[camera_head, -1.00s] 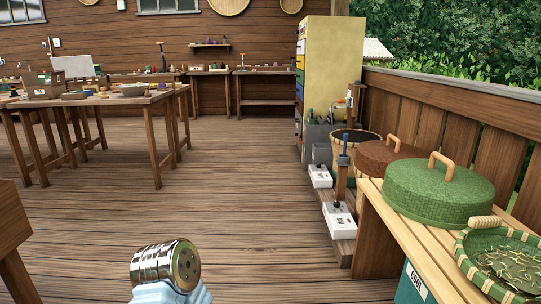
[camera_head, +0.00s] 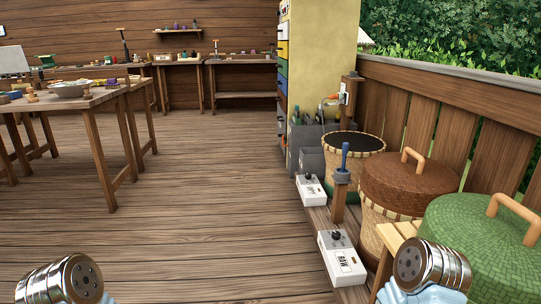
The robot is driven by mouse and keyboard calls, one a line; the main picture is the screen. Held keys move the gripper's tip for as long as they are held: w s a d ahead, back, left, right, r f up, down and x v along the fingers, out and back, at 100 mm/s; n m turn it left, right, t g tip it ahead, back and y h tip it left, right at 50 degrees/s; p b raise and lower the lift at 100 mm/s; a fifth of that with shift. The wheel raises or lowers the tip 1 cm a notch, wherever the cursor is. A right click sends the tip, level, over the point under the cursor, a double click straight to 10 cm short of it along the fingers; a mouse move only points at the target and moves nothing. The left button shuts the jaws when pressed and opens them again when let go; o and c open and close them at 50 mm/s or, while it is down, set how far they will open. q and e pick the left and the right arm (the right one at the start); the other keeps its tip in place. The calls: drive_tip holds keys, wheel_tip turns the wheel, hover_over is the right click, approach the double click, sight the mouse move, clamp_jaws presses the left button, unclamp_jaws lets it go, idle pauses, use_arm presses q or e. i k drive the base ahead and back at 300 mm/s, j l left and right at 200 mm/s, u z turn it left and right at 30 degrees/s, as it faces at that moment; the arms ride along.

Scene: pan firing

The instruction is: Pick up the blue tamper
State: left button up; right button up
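A blue-handled tool, which looks like the blue tamper (camera_head: 344,156), stands upright in a grey holder (camera_head: 342,176) on top of a short wooden post (camera_head: 339,203). The post stands on a low plank beside the baskets. Its lower end is hidden in the holder. Parts of my two arms show at the bottom edge, as silver cylinders with light blue covers, one at the left and one at the right. No gripper fingers are in the picture, and both arm parts are well apart from the blue tool.
White control boxes (camera_head: 342,258) sit along the plank. A dark-topped basket (camera_head: 354,142), a brown-lidded basket (camera_head: 408,185) and a green lid (camera_head: 480,235) line the right side by the wooden railing (camera_head: 455,110). A table (camera_head: 105,99) stands left. The middle floor is clear.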

sight(346, 147)
drive_tip(key=i, duration=2.7)
drive_tip(key=i+z, duration=0.45)
drive_tip(key=i+j+z, duration=0.2)
drive_tip(key=z, duration=0.25)
drive_tip(key=i+j+z, duration=0.3)
drive_tip(key=z, duration=0.15)
drive_tip(key=i, duration=0.05)
